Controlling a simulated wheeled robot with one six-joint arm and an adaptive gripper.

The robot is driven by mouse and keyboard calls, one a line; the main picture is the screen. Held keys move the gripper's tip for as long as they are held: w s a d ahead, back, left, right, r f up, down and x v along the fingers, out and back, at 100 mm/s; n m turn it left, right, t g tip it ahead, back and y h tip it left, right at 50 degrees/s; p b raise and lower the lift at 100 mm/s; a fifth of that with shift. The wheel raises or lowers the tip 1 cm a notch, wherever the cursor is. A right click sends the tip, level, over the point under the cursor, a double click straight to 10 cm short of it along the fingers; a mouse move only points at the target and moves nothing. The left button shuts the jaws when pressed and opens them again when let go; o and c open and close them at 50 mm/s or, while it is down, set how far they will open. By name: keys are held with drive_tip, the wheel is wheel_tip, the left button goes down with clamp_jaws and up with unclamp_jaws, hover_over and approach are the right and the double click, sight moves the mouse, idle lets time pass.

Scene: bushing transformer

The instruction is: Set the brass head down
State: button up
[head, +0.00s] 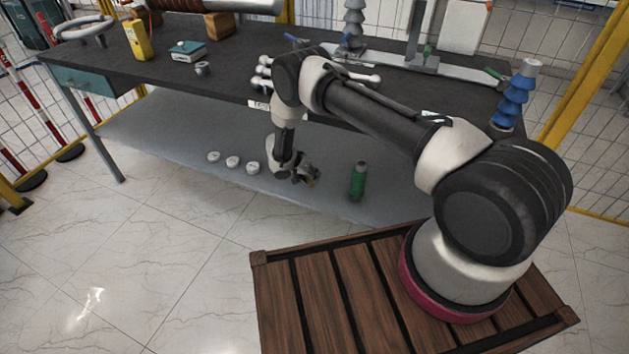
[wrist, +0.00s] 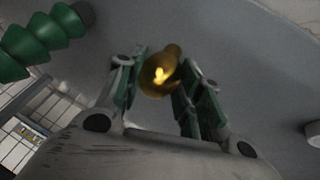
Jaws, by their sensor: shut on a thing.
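The brass head (wrist: 158,76) shows in the wrist view as a small shiny golden piece between the two fingers of my gripper (wrist: 160,82). The fingers are shut on it. In the head view my gripper (head: 305,178) hangs low in front of the bench, over the grey lower shelf (head: 190,135). There the brass head is only a tiny yellowish spot at the fingertips, mostly hidden. I cannot tell whether the brass head touches the shelf.
A green ribbed insulator (head: 358,182) stands right of my gripper. Several white round pieces (head: 232,162) lie in a row to its left. The dark bench top (head: 200,75) overhangs the shelf. A blue ribbed insulator (head: 513,95) stands at the bench's right end. The shelf's left part is clear.

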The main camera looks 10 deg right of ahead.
drive_tip(key=shift+w+d, duration=0.25)
drive_tip(key=shift+d, duration=0.3)
drive_tip(key=shift+w+d, duration=0.2)
drive_tip(key=shift+d, duration=0.4)
drive_tip(key=shift+a+f, duration=0.1)
drive_tip(key=shift+f, duration=1.65)
drive_tip(key=shift+f, duration=0.15)
drive_tip(key=o, duration=1.1)
